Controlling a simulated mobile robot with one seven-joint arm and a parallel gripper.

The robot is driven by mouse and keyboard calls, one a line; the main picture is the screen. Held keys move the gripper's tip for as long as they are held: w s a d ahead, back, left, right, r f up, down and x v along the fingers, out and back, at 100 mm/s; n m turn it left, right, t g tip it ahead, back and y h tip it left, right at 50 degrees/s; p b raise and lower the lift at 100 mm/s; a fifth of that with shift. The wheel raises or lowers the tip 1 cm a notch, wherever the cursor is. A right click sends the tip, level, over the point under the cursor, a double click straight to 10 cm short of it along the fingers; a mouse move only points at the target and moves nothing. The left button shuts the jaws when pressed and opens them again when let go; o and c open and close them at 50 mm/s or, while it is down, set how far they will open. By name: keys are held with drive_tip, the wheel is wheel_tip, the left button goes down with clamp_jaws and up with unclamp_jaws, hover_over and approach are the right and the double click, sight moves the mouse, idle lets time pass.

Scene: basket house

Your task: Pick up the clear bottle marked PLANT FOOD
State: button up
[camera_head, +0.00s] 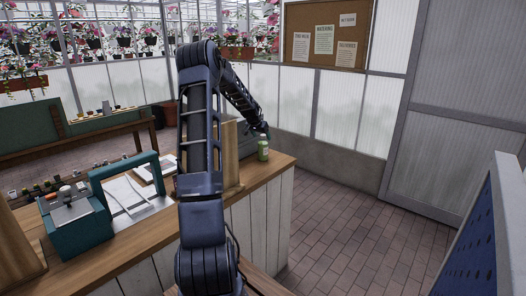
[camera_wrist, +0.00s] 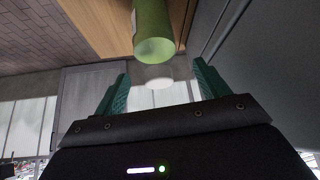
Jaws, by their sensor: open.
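A green-tinted bottle (camera_head: 263,149) with a pale cap stands upright near the far right end of the wooden counter. In the wrist view, which looks upside down, the bottle (camera_wrist: 153,38) hangs from the top with its white cap (camera_wrist: 158,76) toward my gripper. A pale label edge shows, but I cannot read any marking. My gripper (camera_wrist: 161,70) is open, its two green fingers apart on either side of the cap. In the head view my gripper (camera_head: 259,131) is small and dark, just above the bottle. I cannot tell whether it touches it.
The wooden counter (camera_head: 258,173) has a wooden panel (camera_head: 229,152) standing left of the bottle. A teal device (camera_head: 76,222), papers (camera_head: 130,196) and small pots lie farther left. A notice board (camera_head: 327,34) hangs behind. Open brick floor (camera_head: 345,235) is to the right.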

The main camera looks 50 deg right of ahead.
sight(264, 139)
drive_tip(key=x, duration=0.4)
drive_tip(key=shift+s+d+f, duration=0.1)
drive_tip(key=shift+d+f, duration=0.2)
drive_tip(key=c, duration=1.6)
drive_tip(key=shift+o, duration=0.2)
drive_tip(key=shift+r, duration=0.15)
